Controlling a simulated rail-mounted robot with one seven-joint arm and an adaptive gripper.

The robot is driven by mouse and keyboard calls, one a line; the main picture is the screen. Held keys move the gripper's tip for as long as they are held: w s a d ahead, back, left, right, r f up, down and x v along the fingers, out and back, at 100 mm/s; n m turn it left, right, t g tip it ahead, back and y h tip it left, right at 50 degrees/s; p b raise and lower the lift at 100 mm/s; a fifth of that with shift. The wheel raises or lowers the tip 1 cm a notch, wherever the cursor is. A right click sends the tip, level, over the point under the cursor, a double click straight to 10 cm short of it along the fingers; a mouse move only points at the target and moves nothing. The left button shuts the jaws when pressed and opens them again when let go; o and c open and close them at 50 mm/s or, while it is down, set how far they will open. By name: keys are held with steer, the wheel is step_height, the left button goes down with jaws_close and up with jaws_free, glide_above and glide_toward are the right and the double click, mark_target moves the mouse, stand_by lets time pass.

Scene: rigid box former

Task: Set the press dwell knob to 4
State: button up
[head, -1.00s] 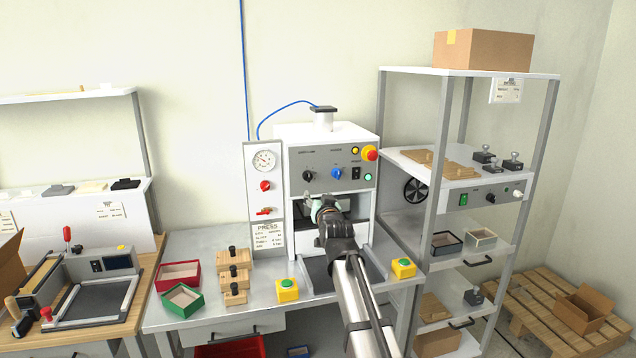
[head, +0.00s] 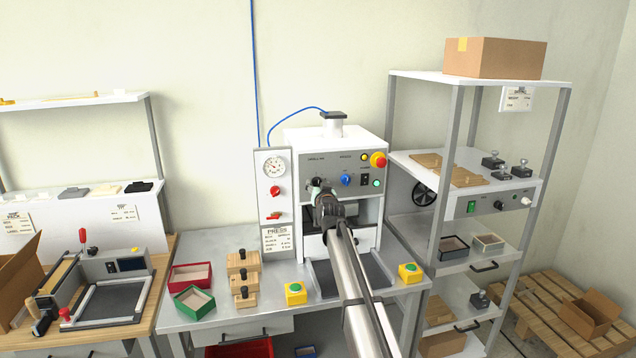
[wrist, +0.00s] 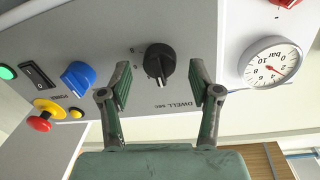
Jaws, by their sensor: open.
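The press (head: 300,143) is a white box with a grey control panel. Its black dwell knob shows in the wrist view (wrist: 158,62), upside down, beside the label "DWELL sec". The knob has a pale pointer line; the scale marks around it are too small to read surely. My gripper (wrist: 160,69) is open, with one green-padded finger on each side of the knob and visible gaps to it. In the head view my gripper (head: 320,191) is in front of the panel's left part and largely hides the knob.
A blue knob (wrist: 77,77), black rocker switch (wrist: 40,75) and red-and-yellow stop button (wrist: 43,116) are on the same panel. A pressure gauge (wrist: 271,63) is on the other side. Yellow-based green buttons (head: 295,291) stand on the bench below.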

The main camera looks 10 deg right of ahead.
steer(key=shift+w, duration=0.6)
steer(key=c, duration=1.1)
steer(key=shift+c, duration=0.2)
